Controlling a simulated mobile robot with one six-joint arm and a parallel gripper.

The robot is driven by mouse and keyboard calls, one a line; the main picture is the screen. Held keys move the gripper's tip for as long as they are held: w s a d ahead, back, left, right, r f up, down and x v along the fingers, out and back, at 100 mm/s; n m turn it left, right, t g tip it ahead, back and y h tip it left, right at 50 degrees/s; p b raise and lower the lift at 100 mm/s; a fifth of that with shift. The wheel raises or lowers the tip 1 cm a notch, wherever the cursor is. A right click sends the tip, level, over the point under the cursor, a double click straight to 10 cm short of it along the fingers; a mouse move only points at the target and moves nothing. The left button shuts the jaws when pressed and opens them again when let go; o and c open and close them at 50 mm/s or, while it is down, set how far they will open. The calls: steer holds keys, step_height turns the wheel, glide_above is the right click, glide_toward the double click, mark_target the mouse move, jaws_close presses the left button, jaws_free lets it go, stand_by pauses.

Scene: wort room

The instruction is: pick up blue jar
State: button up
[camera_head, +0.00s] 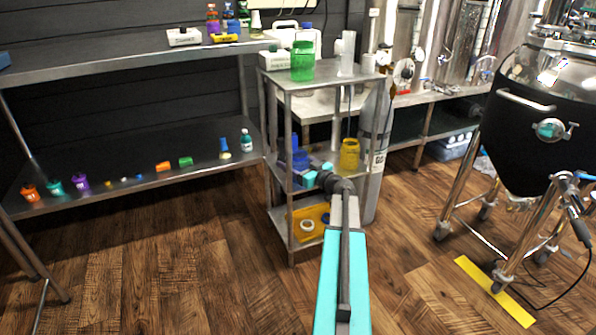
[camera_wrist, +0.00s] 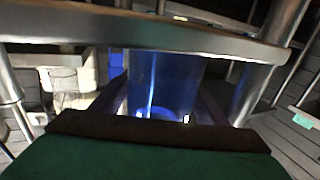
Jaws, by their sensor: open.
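The blue jar (camera_head: 300,158) stands on the middle shelf of the small metal rack, towards its left side. In the wrist view the blue jar (camera_wrist: 160,82) is see-through and fills the middle, between my two fingers; its top is hidden behind a metal shelf edge. My gripper (camera_wrist: 158,102) is open, with a dark finger on each side of the jar. Whether the fingers touch it I cannot tell. In the head view my gripper (camera_head: 309,177) reaches into the rack from the front, and its tips are partly hidden beside the jar.
A yellow jar (camera_head: 349,155) stands right of my gripper on the same shelf. The rack's top shelf (camera_head: 325,82), holding a green jar (camera_head: 302,62), lies just above. A rack post (camera_head: 289,135) stands close left. A grey gas cylinder (camera_head: 375,135) stands behind right.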

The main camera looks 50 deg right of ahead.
steer(key=c, duration=1)
steer(key=shift+o, duration=0.2)
steer(key=shift+r, duration=0.1)
steer(key=shift+r+p, duration=0.3)
steer(key=shift+r, duration=0.1)
step_height(320, 180, up, 3)
steer(key=shift+f+p, duration=0.1)
steer(key=shift+p, duration=0.65)
steer(key=s+d+r+p, duration=0.1)
steer(key=s+d+p, duration=0.2)
steer(key=s, duration=1.2)
steer(key=shift+d+p, duration=0.35)
steer(key=shift+d, duration=0.75)
